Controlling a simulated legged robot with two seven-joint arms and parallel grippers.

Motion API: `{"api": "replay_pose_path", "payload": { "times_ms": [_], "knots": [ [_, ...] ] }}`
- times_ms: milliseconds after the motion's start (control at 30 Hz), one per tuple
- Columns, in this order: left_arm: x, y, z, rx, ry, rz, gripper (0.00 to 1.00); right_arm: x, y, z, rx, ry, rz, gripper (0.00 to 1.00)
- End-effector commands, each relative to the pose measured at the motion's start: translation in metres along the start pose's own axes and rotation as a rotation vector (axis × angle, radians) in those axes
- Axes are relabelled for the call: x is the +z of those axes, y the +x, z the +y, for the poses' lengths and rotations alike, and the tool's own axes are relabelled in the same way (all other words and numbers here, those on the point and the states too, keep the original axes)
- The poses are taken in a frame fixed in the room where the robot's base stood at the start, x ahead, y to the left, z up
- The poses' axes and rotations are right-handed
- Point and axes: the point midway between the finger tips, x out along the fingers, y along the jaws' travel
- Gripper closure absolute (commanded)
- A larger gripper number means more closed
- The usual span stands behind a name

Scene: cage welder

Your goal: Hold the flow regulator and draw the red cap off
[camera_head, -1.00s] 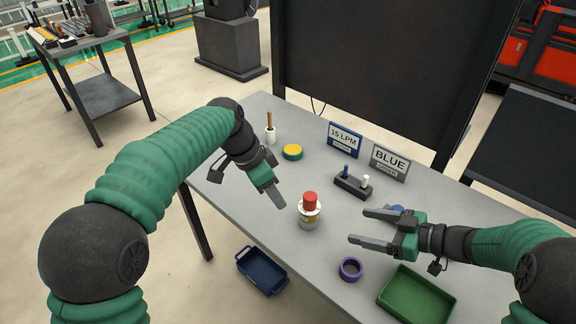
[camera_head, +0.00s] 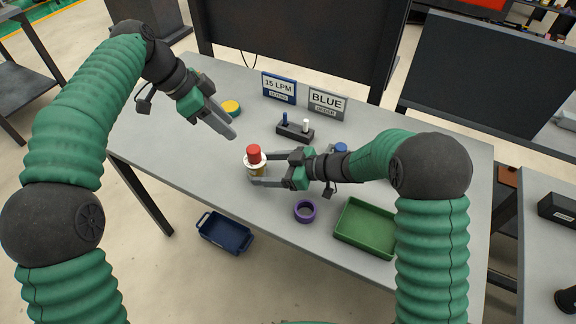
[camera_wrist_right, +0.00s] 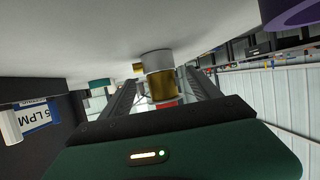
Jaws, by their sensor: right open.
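The flow regulator (camera_head: 257,171) stands upright on the grey table, with the red cap (camera_head: 254,153) on its top. My right gripper (camera_head: 262,170) is open, its two fingers reaching around the regulator's body below the cap. In the right wrist view, which is upside down, the regulator's pale and brass body (camera_wrist_right: 161,82) is between the fingers, with a strip of the red cap (camera_wrist_right: 167,105) showing near the palm. Finger contact cannot be told. My left gripper (camera_head: 229,133) hangs above the table, up and left of the cap, apart from it. Its fingers overlap, so its opening is unclear.
A purple ring (camera_head: 305,211) and a green tray (camera_head: 347,229) lie near the front edge. A peg block (camera_head: 295,133), two signs reading 15 LPM (camera_head: 279,87) and BLUE (camera_head: 327,103), and a yellow-topped disc (camera_head: 231,107) are behind. A blue bin (camera_head: 226,232) is below the table edge.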

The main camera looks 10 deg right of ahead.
Motion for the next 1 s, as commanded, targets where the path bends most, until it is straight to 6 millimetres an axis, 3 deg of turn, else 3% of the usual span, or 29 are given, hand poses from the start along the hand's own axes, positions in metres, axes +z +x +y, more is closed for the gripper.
{"api": "replay_pose_path", "payload": {
  "times_ms": [200, 500, 1000],
  "knots": [
    [0.000, 0.000, 0.000, 0.000, 0.000, 0.000, 0.64, 0.000, 0.031, 0.000, -0.001, 0.000, -0.001, 0.28],
    [0.000, 0.000, 0.000, 0.000, -0.001, 0.000, 0.64, 0.000, 0.035, 0.000, 0.000, 0.000, 0.000, 0.28],
    [0.000, 0.000, 0.000, 0.000, -0.001, 0.000, 0.64, 0.000, 0.035, 0.000, 0.000, 0.000, 0.000, 0.92]
  ]
}}
